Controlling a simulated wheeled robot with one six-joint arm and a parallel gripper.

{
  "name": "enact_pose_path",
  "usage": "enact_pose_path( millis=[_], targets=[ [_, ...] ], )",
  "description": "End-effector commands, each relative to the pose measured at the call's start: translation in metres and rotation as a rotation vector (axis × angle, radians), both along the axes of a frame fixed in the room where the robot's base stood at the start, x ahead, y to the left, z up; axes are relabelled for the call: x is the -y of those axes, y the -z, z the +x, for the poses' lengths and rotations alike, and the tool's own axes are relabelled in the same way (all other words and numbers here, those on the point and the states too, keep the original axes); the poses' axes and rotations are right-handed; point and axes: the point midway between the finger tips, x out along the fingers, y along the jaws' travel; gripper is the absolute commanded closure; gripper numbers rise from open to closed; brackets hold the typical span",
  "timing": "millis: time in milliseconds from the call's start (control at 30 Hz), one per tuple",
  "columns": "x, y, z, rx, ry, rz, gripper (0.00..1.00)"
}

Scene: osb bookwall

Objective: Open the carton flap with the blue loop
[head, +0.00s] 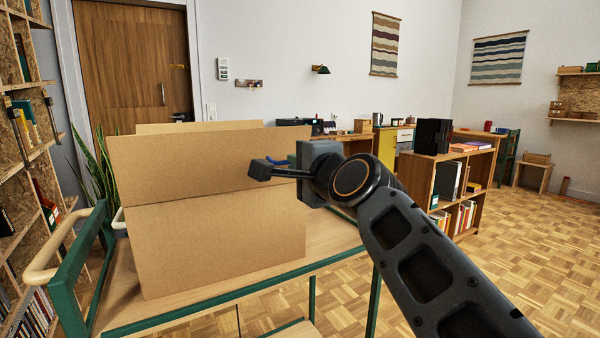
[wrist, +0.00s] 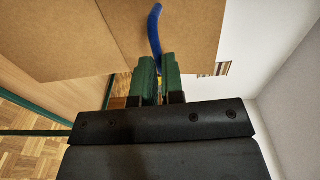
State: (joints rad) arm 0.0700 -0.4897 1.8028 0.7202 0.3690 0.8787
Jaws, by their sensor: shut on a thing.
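The cardboard carton (head: 215,245) sits on a green-framed wooden trolley (head: 320,238). Its near flap (head: 185,165) stands up above the front wall, with a crease line between them. Another cardboard edge (head: 198,127) shows behind it. The blue loop (head: 279,162) is at the flap's right end. In the wrist view the blue loop (wrist: 155,30) runs down between the fingertips against the cardboard (wrist: 190,25). My gripper (head: 264,169) is at the flap's right side, and its green fingers (wrist: 158,72) are shut on the loop. The carton's inside is hidden.
A shelf wall (head: 22,150) stands at the left, with a plant (head: 95,170) behind the trolley. A low bookcase (head: 448,180) stands at the right beyond my arm. Parquet floor (head: 520,240) is clear at the right.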

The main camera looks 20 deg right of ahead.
Motion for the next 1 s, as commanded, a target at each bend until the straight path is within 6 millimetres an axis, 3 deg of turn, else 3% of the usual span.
enact_pose_path(
  millis=[333, 367, 633, 1000],
  targets=[
    [0.0003, -0.0002, 0.0003, 0.001, 0.001, 0.000, 1.00],
    [0.0003, -0.0001, 0.0003, 0.001, 0.001, 0.000, 0.90],
    [0.0001, 0.0001, 0.0002, 0.001, 0.000, 0.000, 0.65],
    [0.0001, -0.0001, 0.0002, 0.000, 0.000, 0.000, 0.65]
  ],
)
